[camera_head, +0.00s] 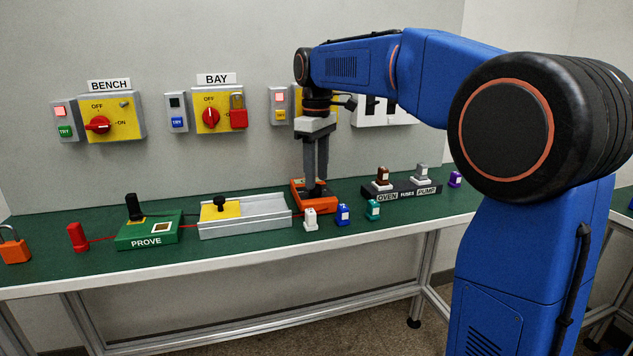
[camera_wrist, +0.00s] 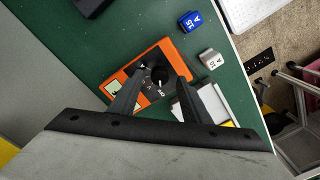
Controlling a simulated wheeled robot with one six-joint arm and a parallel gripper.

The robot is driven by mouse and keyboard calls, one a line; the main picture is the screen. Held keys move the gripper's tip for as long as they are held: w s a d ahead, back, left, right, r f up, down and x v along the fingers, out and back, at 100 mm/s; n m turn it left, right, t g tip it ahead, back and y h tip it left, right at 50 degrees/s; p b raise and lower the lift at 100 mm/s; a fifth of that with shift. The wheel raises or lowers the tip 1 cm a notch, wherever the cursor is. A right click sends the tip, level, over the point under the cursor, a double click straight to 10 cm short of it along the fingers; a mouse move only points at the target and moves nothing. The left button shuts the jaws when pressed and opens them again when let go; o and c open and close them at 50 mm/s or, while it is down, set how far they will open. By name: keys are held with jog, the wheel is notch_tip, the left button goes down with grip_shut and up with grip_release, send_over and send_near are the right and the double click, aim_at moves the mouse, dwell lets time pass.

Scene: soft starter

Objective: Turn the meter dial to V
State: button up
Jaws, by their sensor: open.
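The orange meter (camera_head: 298,197) lies on the green bench top, right of the grey tray with the yellow slider. In the wrist view the meter (camera_wrist: 124,79) shows a black round dial (camera_wrist: 158,75) with a light pointer mark and small letters around it. A pale display (camera_wrist: 113,88) sits beside the dial. My gripper (camera_head: 315,184) points down over the meter. In the wrist view my gripper (camera_wrist: 157,78) is open, with one finger on each side of the dial. I cannot tell whether the fingers touch it. Which letter the pointer marks is too small to read surely.
Small white (camera_head: 310,219), blue (camera_head: 342,215) and teal (camera_head: 373,210) fuses stand close in front and right of the meter. The grey tray (camera_head: 245,228) is just left. A black fuse holder (camera_head: 402,193) stands right. The green PROVE box (camera_head: 150,231) is farther left.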

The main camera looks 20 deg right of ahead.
jog(key=shift+f, duration=1.25)
jog(key=shift+c, duration=0.3)
jog(key=c, duration=1)
jog(key=shift+m, duration=0.4)
jog(key=m, duration=0.3)
jog(key=shift+a+m, duration=0.1)
jog(key=shift+m, duration=1.9)
